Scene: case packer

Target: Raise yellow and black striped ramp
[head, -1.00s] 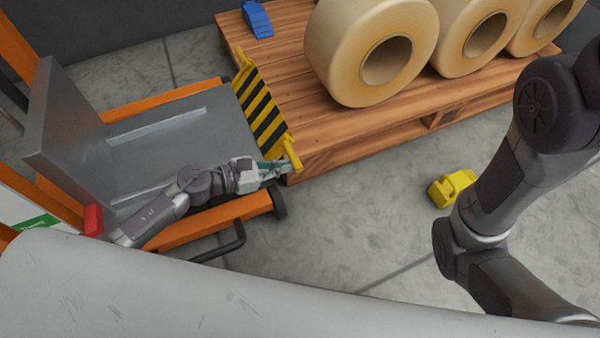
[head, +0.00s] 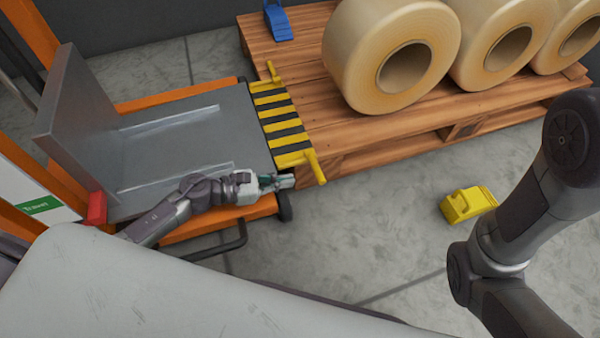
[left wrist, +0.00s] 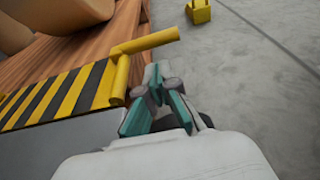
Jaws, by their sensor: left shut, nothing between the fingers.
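The yellow and black striped ramp (head: 282,122) is at the right end of the grey lift platform (head: 170,150). It lies nearly flat, its far edge over the edge of the wooden pallet. A yellow handle (head: 316,168) sticks out at its near corner; it also shows in the left wrist view (left wrist: 146,44). My left gripper (head: 287,181) is shut and empty, just on the near side of the ramp by the handle. In the left wrist view its fingertips (left wrist: 155,76) are close to the handle; I cannot tell whether they touch it. My right gripper is out of view.
Several large cream rolls (head: 345,70) stand on the wooden pallet (head: 390,140). A blue wedge (head: 278,22) is at the pallet's back left. A yellow wedge (head: 468,204) lies on the floor. An orange lift frame (head: 20,175) stands at left.

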